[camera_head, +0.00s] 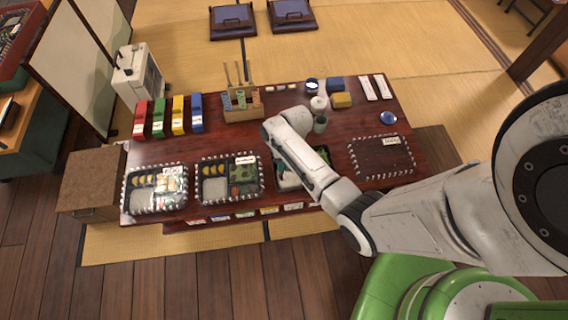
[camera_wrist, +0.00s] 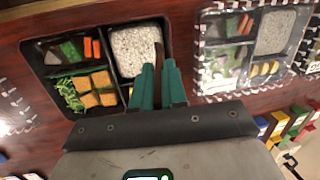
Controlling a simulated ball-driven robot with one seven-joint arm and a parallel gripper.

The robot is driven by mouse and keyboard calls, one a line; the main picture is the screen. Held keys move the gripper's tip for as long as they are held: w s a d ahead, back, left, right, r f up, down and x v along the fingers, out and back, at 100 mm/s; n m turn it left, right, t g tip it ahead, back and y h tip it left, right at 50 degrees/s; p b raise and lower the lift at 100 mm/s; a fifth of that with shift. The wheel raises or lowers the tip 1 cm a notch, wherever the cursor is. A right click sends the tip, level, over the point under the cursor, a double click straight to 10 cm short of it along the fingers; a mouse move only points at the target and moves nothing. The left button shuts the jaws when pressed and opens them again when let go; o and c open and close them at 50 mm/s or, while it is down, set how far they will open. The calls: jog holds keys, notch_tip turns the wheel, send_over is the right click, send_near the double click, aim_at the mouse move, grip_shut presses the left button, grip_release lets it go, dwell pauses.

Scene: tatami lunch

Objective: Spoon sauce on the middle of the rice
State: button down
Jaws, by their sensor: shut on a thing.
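In the wrist view an open black lunch box (camera_wrist: 121,75) lies below my gripper. Its rice (camera_wrist: 137,45), pale and speckled, fills one compartment. The green fingers of my gripper (camera_wrist: 159,75) are shut on a thin dark brown spoon (camera_wrist: 158,54), of which only a narrow part shows. It overlaps the right edge of the rice in the picture; I cannot tell whether it touches. No sauce is clearly visible. In the head view my arm covers most of this lunch box (camera_head: 288,182) and hides the gripper.
A lunch box with a dotted border (camera_wrist: 205,85) stands beside it. A wooden utensil holder (camera_head: 241,113), cups (camera_head: 318,104) and coloured boxes (camera_head: 178,117) stand behind. A dotted rectangle (camera_head: 381,160) at right is empty.

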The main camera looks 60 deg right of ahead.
jog(key=shift+b+x, duration=0.65)
jog(key=shift+x, duration=0.2)
dwell(0.6)
jog(key=shift+s+d, duration=0.1)
jog(key=shift+d, duration=0.1)
jog(key=shift+s+d+p, duration=0.4)
jog(key=shift+s+d, duration=0.2)
jog(key=shift+s, duration=0.2)
jog(key=shift+s, duration=0.1)
jog(key=shift+s+d+f, duration=0.1)
jog(key=shift+s+d, duration=0.55)
jog(key=shift+s, duration=0.15)
jog(key=shift+s+p, duration=0.15)
jog(key=shift+p, duration=0.2)
jog(key=shift+s+d+p, duration=0.3)
jog(key=shift+s+d, duration=0.35)
jog(key=shift+s, duration=0.15)
jog(key=shift+w+d, duration=0.1)
jog(key=shift+w, duration=0.05)
jog(key=shift+w+d, duration=0.2)
dwell(0.5)
